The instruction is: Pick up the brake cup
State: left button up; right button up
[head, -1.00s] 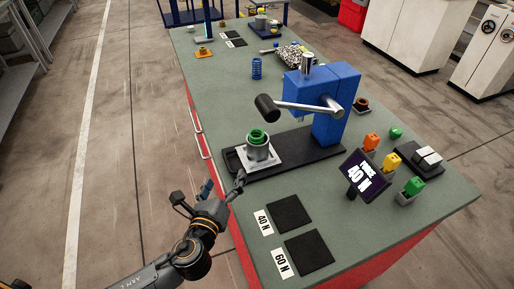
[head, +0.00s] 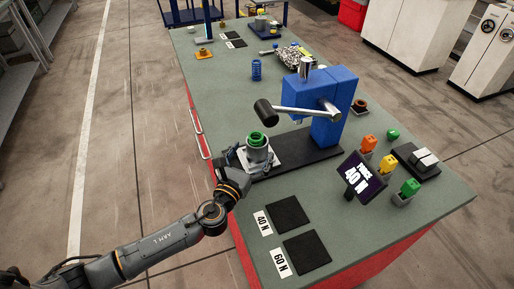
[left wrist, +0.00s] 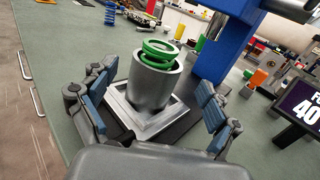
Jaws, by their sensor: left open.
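The brake cup (head: 257,155) is a grey metal cylinder with a green coil spring (head: 256,138) showing at its top. It stands upright in a light square holder (head: 276,163) on the black base of the blue press (head: 335,95). In the left wrist view the cup (left wrist: 152,88) is in the middle, with the green spring (left wrist: 160,52) in its mouth. My left gripper (left wrist: 152,112) is open, with one blue-padded finger on each side of the cup and gaps between. In the head view the left gripper (head: 248,165) is at the cup's near side. My right gripper is not in view.
The press lever with its black knob (head: 264,112) reaches over near the cup. A display (head: 362,175) reading 40 N and orange, yellow and green pieces (head: 387,164) stand to the right. Black pads (head: 289,214) lie at the front. A blue spring (head: 256,70) stands behind.

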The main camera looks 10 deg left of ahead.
aim_at(253, 143)
pick_arm(q)
jog(key=w, duration=0.4)
jog(key=shift+d+r+p, duration=0.2)
jog(key=shift+r+p, duration=0.15)
jog(key=shift+p, duration=0.05)
jog(key=shift+w+d+f, duration=0.1)
jog(key=shift+w, duration=0.2)
jog(key=c, duration=1.4)
jog(key=shift+r, duration=0.85)
jog(key=s+a+r, duration=0.9)
jog(key=s+r, duration=0.1)
jog(key=r, duration=0.1)
jog(key=shift+s+a+r+b, duration=0.15)
jog(key=shift+s+a+b, duration=0.15)
jog(key=shift+b, duration=0.05)
